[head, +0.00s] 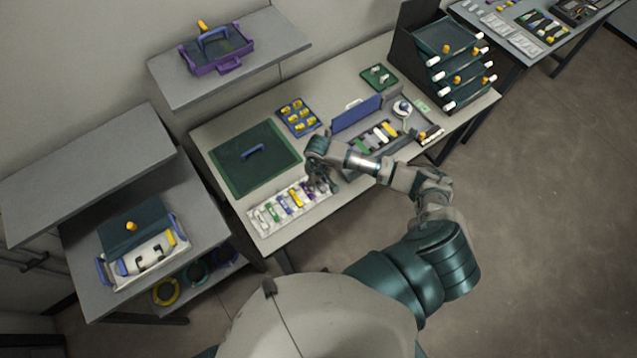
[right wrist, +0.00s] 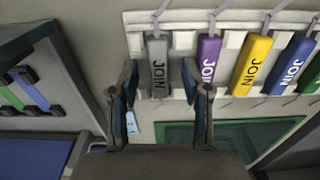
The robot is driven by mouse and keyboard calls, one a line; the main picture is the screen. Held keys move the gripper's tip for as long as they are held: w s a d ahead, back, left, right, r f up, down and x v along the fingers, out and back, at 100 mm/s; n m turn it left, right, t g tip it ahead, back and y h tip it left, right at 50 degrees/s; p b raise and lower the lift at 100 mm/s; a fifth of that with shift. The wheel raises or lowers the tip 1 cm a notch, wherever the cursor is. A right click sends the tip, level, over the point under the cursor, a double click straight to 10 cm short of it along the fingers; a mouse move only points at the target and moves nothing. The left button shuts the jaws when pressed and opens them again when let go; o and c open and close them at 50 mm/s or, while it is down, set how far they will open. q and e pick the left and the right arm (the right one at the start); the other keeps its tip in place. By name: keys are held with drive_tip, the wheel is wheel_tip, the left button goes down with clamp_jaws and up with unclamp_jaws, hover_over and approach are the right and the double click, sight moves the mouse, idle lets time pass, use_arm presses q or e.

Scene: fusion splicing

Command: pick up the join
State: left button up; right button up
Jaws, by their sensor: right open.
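A white rack (head: 262,224) at the front edge of the middle table holds a row of coloured pieces marked JOIN. In the right wrist view, a grey join (right wrist: 158,52) sits in the rack (right wrist: 136,20) at the end of the row. Beside it are a purple join (right wrist: 208,58), a yellow join (right wrist: 251,62) and a blue join (right wrist: 291,66), with a green one at the picture's edge. My right gripper (right wrist: 159,80) is open, its fingers on either side of the grey join's lower end; contact cannot be told. In the head view my right gripper (head: 319,182) hides that rack end. My left gripper is out of view.
A blue tray (head: 287,114) with yellow pieces stands behind. A device with a blue panel (head: 357,113) and coloured strips lies to the right. A dark shelf unit (head: 420,62) stands at the far right end.

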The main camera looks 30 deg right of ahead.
clamp_jaws()
drive_tip(key=shift+d+r, duration=0.15)
drive_tip(key=shift+d, duration=0.05)
